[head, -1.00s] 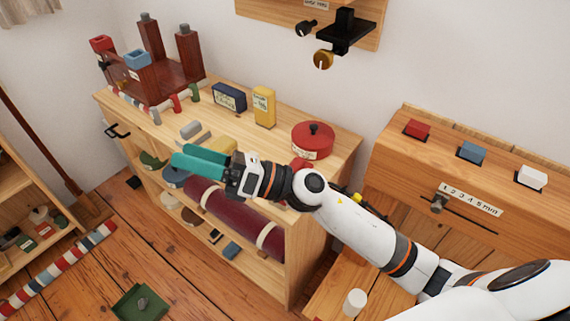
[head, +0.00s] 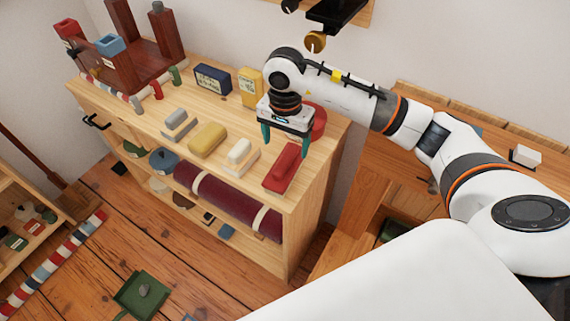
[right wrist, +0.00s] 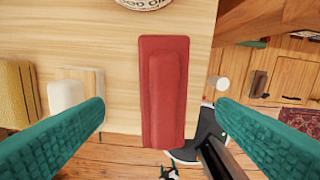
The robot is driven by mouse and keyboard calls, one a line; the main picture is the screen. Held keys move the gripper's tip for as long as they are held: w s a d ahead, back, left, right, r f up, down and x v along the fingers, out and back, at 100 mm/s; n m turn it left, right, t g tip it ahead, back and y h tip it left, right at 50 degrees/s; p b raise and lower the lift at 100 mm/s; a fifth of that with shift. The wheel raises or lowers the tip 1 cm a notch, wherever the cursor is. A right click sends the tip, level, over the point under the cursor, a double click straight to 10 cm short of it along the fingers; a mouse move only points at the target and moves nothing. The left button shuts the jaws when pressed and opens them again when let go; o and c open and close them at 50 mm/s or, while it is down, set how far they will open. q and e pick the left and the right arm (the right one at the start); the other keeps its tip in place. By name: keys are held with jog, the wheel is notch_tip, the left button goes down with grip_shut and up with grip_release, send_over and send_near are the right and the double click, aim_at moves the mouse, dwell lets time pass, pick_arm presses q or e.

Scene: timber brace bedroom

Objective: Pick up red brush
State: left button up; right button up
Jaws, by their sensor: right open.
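The red brush (head: 284,167) lies on the wooden shelf top near its front right corner, at the right end of a row of brushes. It also shows in the right wrist view (right wrist: 164,92), upright in the picture between my two teal fingers. My right gripper (head: 287,145) is open and empty, pointing down above and slightly behind the red brush in the head view. Its fingers (right wrist: 160,130) stand to either side of the brush, apart from it.
A white brush (head: 240,152), a yellow brush (head: 207,140) and a grey brush (head: 178,123) lie left of the red one. A red pot (head: 318,120) stands close behind my right gripper. A yellow box (head: 250,87) and a dark blue box (head: 212,79) stand farther back.

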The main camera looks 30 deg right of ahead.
aim_at(286, 157)
notch_tip(286, 157, down, 2)
jog(key=shift+f, duration=0.25)
jog(key=f, duration=0.2)
jog(key=s+f+p, duration=0.1)
jog(key=f, duration=0.1)
jog(key=shift+a+f+p, duration=0.15)
jog(key=shift+a+p, duration=0.05)
jog(key=shift+p, duration=0.1)
jog(key=shift+f, duration=0.4)
jog(key=shift+c, duration=0.2)
